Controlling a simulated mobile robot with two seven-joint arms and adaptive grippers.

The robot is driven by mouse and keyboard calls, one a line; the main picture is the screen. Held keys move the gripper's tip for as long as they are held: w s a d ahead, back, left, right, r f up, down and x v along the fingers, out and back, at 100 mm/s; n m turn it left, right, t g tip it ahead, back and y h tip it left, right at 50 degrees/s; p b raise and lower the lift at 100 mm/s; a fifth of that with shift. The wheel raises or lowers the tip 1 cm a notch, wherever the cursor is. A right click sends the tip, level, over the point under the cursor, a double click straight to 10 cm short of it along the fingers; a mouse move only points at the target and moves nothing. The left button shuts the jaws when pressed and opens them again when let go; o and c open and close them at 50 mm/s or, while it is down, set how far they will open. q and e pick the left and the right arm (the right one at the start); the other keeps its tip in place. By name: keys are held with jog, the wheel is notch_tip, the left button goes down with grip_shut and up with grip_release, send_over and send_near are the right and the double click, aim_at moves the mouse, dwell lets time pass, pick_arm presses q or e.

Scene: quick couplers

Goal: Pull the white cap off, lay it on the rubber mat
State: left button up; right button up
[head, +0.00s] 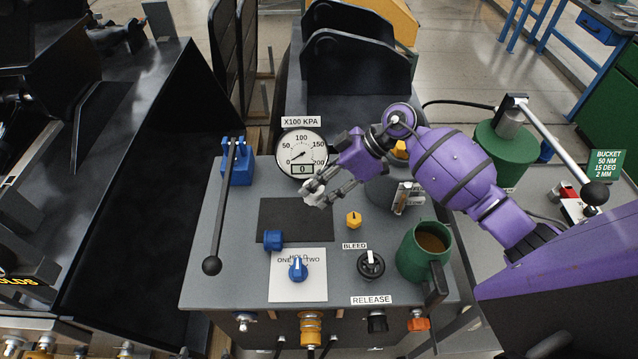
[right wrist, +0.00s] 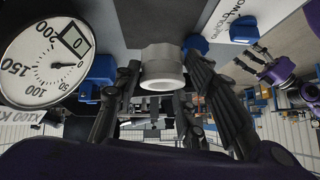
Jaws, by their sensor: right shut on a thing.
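My right gripper (head: 318,197) is over the back right part of the black rubber mat (head: 278,222). It is shut on the white cap (right wrist: 162,66), which sits between both fingers in the right wrist view. In the head view the fingers hide most of the cap. The dark mat (right wrist: 150,18) shows behind the cap; I cannot tell whether they touch. A purple gripper, my left one (right wrist: 262,62), shows small at the right of the right wrist view, away from the cap; its jaw opening is unclear.
A blue cap (head: 273,240) is at the mat's front edge, a yellow cap (head: 354,220) to its right. The gauge (head: 302,152) stands close behind my right gripper. A green mug (head: 413,262) of brown liquid and a black release knob (head: 371,266) are at front right. A lever (head: 222,215) stands left.

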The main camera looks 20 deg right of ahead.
jog(key=shift+f, duration=0.45)
notch_tip(320, 180, down, 5)
jog(key=shift+r+b, duration=0.1)
jog(key=shift+b, duration=0.5)
jog(key=shift+f, duration=0.85)
pick_arm(q)
jog(key=shift+s+f, duration=0.4)
jog(key=shift+f, duration=0.2)
jog(key=shift+s+f, duration=0.15)
jog(key=shift+f, duration=0.05)
jog(key=shift+s+f+b, duration=0.2)
jog(key=shift+f+b, duration=0.05)
jog(key=shift+b, duration=0.05)
pick_arm(e)
jog(key=shift+f, duration=0.7)
jog(key=o, duration=1.3)
pick_arm(q)
jog(key=shift+w+d+r, duration=0.1)
